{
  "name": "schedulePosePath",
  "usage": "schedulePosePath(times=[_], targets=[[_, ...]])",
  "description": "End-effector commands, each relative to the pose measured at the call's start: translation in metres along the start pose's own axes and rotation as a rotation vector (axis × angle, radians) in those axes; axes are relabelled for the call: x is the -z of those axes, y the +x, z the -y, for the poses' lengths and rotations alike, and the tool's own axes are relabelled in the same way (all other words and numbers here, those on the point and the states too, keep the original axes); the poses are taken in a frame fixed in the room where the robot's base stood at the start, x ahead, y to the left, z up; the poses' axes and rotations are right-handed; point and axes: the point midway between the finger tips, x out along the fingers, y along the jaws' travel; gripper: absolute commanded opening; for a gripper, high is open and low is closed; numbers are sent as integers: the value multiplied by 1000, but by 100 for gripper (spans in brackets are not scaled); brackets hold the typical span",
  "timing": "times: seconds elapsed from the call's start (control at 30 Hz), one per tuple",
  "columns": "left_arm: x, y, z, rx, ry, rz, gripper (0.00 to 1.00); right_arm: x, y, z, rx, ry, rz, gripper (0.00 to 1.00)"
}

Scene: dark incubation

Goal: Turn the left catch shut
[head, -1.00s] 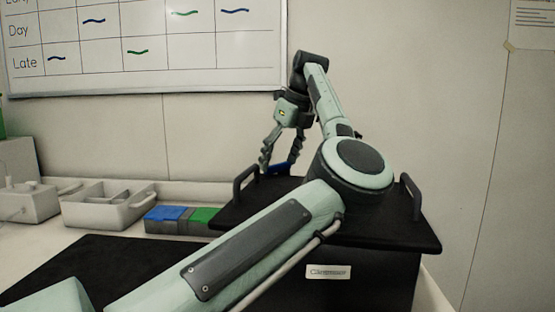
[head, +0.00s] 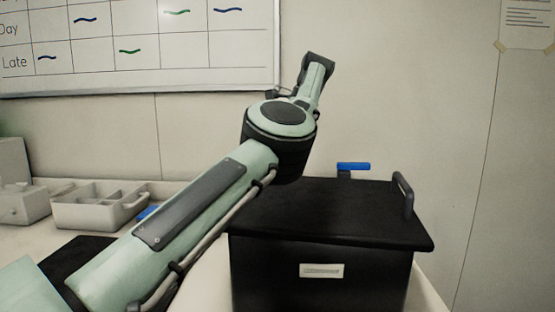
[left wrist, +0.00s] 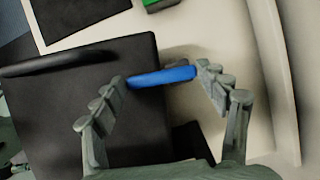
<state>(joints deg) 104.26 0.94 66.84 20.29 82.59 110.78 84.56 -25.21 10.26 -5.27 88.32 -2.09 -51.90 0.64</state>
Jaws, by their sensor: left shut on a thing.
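The black box (head: 320,275) has a dark lid (head: 340,205). In the left wrist view, the left catch, a blue bar (left wrist: 160,78), lies across the lid's edge, one end over the lid. My left gripper (left wrist: 165,77) is shut on this bar, a fingertip at each end. In the head view my left arm hides this catch and the gripper. Another blue catch (head: 353,166) shows at the lid's back edge, lying along that edge. My right gripper is not in view.
A lid handle (head: 403,194) stands at the right; another handle (left wrist: 75,61) shows in the left wrist view. A pale divided tray (head: 97,212) and a blue-topped container (head: 148,212), mostly hidden by my arm, are left of the box. A wall is behind.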

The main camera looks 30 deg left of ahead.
Motion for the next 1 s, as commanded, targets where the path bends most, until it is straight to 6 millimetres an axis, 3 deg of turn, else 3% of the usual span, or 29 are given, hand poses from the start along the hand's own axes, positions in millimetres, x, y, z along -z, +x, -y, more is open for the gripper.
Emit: schedulePosePath(times=[0.43,0.47,0.6,1.0], targets=[[1,0,0,-4,-8,-2,45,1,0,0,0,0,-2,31],[1,0,0,-4,-8,-2,75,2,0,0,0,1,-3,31],[1,0,0,-3,-8,-2,92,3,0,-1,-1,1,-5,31],[1,0,0,-2,-4,-1,95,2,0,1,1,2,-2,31]])
